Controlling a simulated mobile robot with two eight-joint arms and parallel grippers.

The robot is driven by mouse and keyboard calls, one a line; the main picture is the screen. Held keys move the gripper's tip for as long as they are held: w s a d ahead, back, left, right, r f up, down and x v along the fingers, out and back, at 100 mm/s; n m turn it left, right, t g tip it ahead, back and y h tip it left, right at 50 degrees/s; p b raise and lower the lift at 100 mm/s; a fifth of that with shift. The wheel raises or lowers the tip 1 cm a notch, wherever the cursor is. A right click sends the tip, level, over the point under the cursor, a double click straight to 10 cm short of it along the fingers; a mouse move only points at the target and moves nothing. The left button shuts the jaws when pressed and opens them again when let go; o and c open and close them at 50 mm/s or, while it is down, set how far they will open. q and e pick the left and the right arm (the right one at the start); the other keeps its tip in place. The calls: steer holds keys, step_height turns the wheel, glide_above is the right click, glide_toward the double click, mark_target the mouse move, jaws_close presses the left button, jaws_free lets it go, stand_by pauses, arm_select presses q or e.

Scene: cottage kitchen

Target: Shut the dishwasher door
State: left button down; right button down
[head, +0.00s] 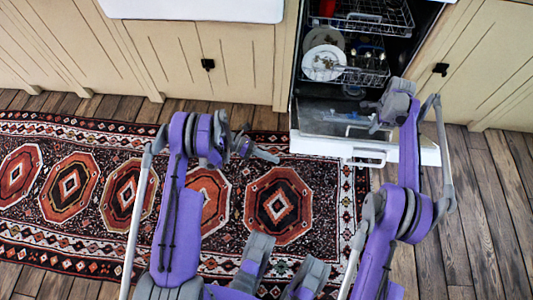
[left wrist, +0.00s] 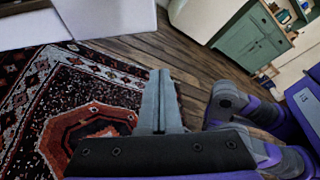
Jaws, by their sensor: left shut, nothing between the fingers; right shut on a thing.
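The dishwasher (head: 352,60) is built into the cream cabinets at the top right of the head view. Its door (head: 312,142) is open, lowered outward over the floor, with a white front edge and a handle (head: 366,157). My right gripper (head: 374,123) is at the door's right part, shut on the door; its fingertips are too small to show which part. My left gripper (head: 276,158) is shut and empty, over the rug just left of the door. In the left wrist view its fingers (left wrist: 160,102) are together with nothing between them.
Racks (head: 370,78) with plates and a red item stand inside the dishwasher. A patterned rug (head: 60,180) covers the floor at left; wooden floor (head: 490,220) lies clear at right. A green cabinet (left wrist: 250,40) stands further off.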

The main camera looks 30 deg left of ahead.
steer(key=shift+w+f, duration=0.1)
steer(key=shift+w, duration=0.05)
arm_select(q)
steer(key=shift+w+d+r, duration=0.3)
steer(key=shift+w+d, duration=0.2)
steer(key=shift+d, duration=0.2)
steer(key=shift+w+d+r, duration=0.3)
steer(key=shift+w+d, duration=0.2)
steer(key=shift+d, duration=0.15)
steer(key=shift+w+d+r, duration=0.3)
steer(key=shift+w+d, duration=0.2)
steer(key=shift+d, duration=0.2)
